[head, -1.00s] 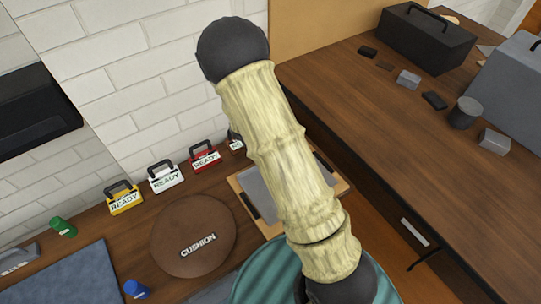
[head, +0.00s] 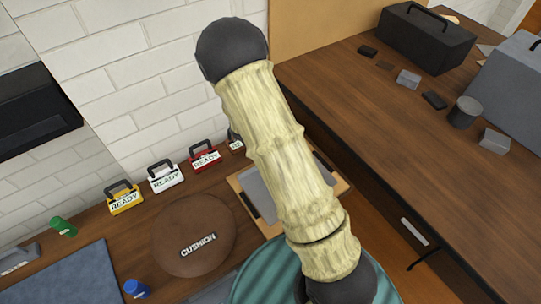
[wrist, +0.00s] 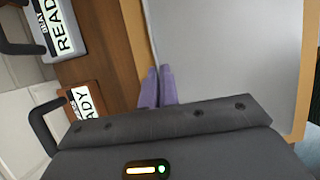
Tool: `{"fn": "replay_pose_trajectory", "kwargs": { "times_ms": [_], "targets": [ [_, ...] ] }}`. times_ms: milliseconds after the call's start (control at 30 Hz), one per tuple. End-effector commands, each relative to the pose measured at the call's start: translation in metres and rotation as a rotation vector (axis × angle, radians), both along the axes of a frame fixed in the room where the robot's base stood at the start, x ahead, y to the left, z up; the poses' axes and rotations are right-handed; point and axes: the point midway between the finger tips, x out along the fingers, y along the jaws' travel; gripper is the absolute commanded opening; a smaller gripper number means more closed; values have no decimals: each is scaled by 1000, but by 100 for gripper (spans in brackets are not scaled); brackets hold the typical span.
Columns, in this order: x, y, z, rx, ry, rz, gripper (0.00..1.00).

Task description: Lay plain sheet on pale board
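A plain grey sheet (head: 262,192) lies over a pale wooden board (head: 238,190) on the bench at the wall, partly hidden behind my arm. In the wrist view the sheet (wrist: 225,50) fills the right half, with strips of the pale board (wrist: 307,75) at its sides. My gripper (wrist: 158,70) shows there as two purple fingers side by side, shut, with their tips over the board's wall-side edge. I see nothing between them. Whether they touch the sheet or board, I cannot tell. The gripper is hidden in the head view.
Several READY-labelled boxes stand along the wall, including a red one (head: 205,158) and a white one (head: 165,177). A round brown cushion (head: 194,234) lies left of the board. A second bench (head: 400,120) at right carries boxes and small blocks.

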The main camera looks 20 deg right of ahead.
Motion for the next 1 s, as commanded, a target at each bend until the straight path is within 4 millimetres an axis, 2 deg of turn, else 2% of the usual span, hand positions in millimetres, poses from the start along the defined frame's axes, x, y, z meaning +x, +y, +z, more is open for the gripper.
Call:
{"fn": "replay_pose_trajectory", "kwargs": {
  "times_ms": [767,900,1000],
  "targets": [
    [0,0,-1,-1,0,0,0],
    [0,0,-1,-1,0,0,28],
    [0,0,-1,-1,0,0,28]
  ]
}}
